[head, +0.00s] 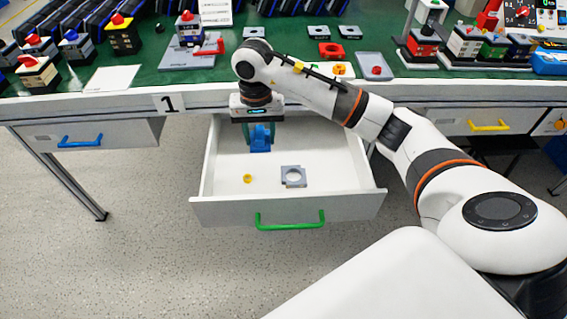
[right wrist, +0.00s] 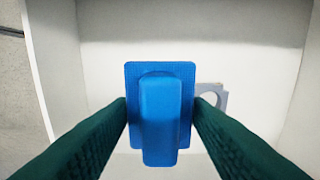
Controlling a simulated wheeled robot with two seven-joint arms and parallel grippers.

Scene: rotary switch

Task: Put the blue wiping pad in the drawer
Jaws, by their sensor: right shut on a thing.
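The blue wiping pad (right wrist: 160,95) is a flat blue plate with a raised grip. The pad also shows in the head view (head: 261,145), in the back part of the open drawer (head: 290,213). The drawer is white with a green handle. I cannot tell whether the pad touches the drawer floor. My left gripper is not in view.
A grey square plate with a hole (head: 294,177) and a small yellow ring (head: 247,179) lie on the drawer floor. The table edge (head: 60,105) runs above, with several switch parts on the green top.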

